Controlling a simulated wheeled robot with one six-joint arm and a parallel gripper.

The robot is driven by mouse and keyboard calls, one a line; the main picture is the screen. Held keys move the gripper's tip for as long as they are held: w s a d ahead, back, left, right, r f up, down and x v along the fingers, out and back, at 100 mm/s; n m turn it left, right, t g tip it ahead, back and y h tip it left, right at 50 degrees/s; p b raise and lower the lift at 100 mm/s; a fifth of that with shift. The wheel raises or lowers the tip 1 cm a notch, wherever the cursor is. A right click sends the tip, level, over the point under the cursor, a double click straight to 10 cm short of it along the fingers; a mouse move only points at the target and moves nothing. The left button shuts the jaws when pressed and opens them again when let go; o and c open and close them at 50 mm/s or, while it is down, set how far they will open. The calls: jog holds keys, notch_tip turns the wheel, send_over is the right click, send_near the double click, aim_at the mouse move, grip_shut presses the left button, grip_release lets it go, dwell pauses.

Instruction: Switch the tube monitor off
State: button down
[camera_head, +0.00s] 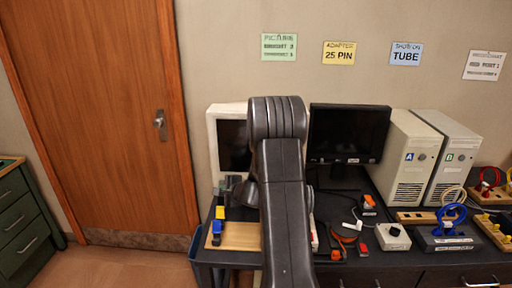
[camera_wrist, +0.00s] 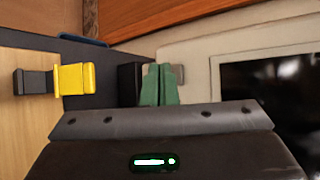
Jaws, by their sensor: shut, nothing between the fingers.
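The tube monitor (camera_head: 213,140) has a pale, boxy casing and stands at the left end of the desk, partly hidden behind my arm. Its screen is dark, and its casing (camera_wrist: 205,68) and screen edge show at the right of the wrist view. My gripper (camera_head: 226,187) is low in front of the monitor. Its green fingers (camera_wrist: 159,85) are shut and empty in the wrist view. A small grey piece shows just right of the fingertips; I cannot tell whether it is a switch or whether they touch it.
A wooden board (camera_head: 238,236) with yellow and blue connectors lies below my gripper; a yellow connector (camera_wrist: 75,79) shows in the wrist view. A black flat monitor (camera_head: 348,134) and two pale computer towers (camera_head: 405,155) stand to the right. Cables and small parts clutter the desk front.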

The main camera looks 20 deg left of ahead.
jog(key=s+b, duration=0.3)
jog(key=b, duration=0.1)
jog(key=shift+s+d+f, duration=0.2)
jog(key=shift+s+d, duration=0.15)
jog(key=shift+d, duration=0.05)
jog(key=shift+s+d+r+b, duration=0.1)
jog(key=shift+s+d+b, duration=0.05)
jog(key=shift+s+b, duration=0.35)
jog(key=shift+s+d+r+b, duration=0.1)
jog(key=shift+s+b, duration=0.25)
jog(key=shift+s, duration=0.15)
